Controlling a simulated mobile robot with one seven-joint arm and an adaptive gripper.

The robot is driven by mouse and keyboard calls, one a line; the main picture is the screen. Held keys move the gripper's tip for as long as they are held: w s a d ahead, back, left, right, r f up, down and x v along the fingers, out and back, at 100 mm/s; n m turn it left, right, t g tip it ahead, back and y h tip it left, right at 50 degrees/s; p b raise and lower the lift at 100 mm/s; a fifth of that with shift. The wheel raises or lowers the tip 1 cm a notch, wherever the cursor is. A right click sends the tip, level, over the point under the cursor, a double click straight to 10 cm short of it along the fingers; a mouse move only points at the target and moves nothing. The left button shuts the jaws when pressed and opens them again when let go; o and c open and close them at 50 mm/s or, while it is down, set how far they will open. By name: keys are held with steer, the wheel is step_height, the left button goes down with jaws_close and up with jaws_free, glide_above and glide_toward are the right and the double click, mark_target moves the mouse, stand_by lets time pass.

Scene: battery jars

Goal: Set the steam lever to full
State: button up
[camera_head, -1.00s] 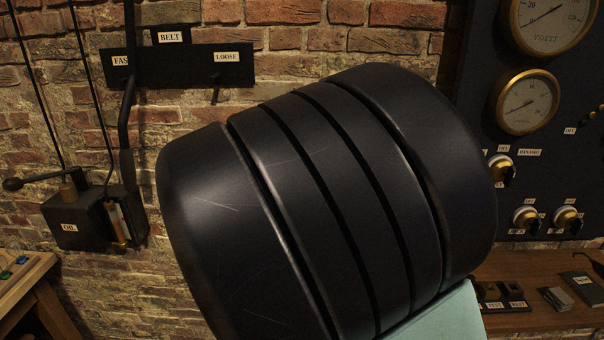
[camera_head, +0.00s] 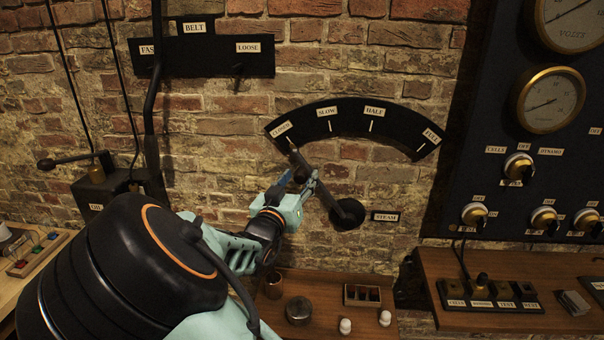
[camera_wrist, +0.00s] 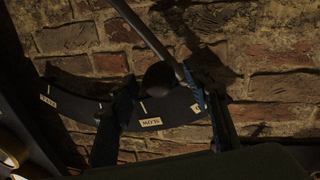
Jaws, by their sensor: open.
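The steam lever (camera_head: 322,192) is a dark rod on a round pivot on the brick wall, beside a STEAM plate (camera_head: 385,216). It slants up and left, its tip by the CLOSED end of the black arc scale (camera_head: 345,112). The FULL mark (camera_head: 430,136) is at the scale's right end. My gripper (camera_head: 302,180) is open at the lever's upper part. In the wrist view, the lever's dark knob (camera_wrist: 160,78) appears between the spread fingers of my gripper (camera_wrist: 160,115), nearer the right finger. I cannot tell whether either finger touches it.
A belt lever plate (camera_head: 205,57) is at upper left. The gauge and switch panel (camera_head: 500,120) stands at right, above a wooden shelf (camera_head: 510,265). A lower shelf (camera_head: 335,310) holds a tin and white knobs.

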steer(key=shift+x, duration=1)
steer(key=shift+c, duration=0.2)
jaws_close()
